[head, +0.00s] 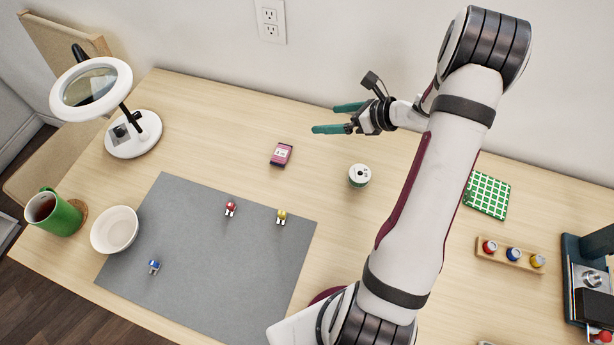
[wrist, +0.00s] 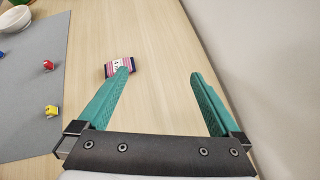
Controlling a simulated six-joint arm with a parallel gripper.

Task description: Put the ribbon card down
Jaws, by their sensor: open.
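The ribbon card (head: 281,154), pink with a dark edge and a pale label, lies flat on the wooden table behind the grey mat. It also shows in the wrist view (wrist: 118,65), just past the tip of the left finger, which overlaps its lower edge in the picture. My gripper (head: 332,118) has green fingers spread wide with nothing between them. In the head view it is up and to the right of the card, apart from it. In the wrist view my gripper (wrist: 160,72) shows bare table between its fingers.
The grey mat (head: 200,260) holds small red, yellow and blue clips. A white bowl (head: 114,229), a green mug (head: 55,214) and a magnifier lamp (head: 133,140) stand left. A spool (head: 359,175) stands right of the card. A spool rack (head: 510,255) and green checked pad (head: 487,195) lie right.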

